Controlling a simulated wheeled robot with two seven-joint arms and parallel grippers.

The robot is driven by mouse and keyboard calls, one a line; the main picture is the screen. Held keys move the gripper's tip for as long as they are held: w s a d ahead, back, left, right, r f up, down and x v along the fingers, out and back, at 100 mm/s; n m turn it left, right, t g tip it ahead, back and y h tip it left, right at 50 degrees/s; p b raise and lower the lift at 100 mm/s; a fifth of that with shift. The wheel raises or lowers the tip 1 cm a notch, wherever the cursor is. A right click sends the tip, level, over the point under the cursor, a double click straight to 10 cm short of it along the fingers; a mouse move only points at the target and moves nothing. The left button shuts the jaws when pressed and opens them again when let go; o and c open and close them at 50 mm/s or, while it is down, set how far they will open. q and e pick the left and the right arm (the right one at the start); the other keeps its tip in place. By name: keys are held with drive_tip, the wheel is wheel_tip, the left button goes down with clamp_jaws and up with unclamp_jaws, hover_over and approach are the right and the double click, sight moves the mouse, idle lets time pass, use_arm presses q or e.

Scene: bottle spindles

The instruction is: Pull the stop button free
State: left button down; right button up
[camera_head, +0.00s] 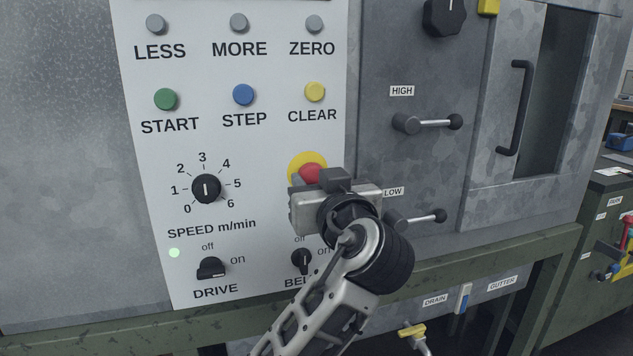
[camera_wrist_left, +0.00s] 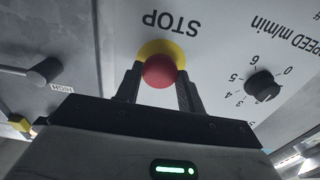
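The stop button is a red mushroom head (camera_head: 311,172) on a yellow round plate (camera_head: 300,160), low on the right of the white control panel. My left gripper (camera_head: 316,180) is in front of it and hides its lower part and its label in the head view. In the left wrist view the red button (camera_wrist_left: 159,72) is between the two dark fingers of my left gripper (camera_wrist_left: 160,78), with the word STOP upside down beyond it. The fingers are very close to its sides; whether they press on it I cannot tell. My right gripper is not in view.
The speed dial (camera_head: 206,188) is to the left, with the drive switch (camera_head: 211,268) below it. The belt switch (camera_head: 301,260) is just beside my left arm. Two levers, the high one (camera_head: 428,123) and the low one (camera_head: 415,220), stick out to the right.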

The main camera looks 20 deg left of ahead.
use_arm(q)
drive_tip(key=shift+s+d+f, duration=0.1)
drive_tip(key=shift+s+d, duration=0.15)
drive_tip(key=shift+s, duration=0.15)
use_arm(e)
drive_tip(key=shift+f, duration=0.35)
use_arm(q)
drive_tip(key=c, duration=0.9)
unclamp_jaws()
drive_tip(key=shift+s+d, duration=0.1)
drive_tip(key=shift+s, duration=0.05)
drive_tip(key=shift+o, duration=0.2)
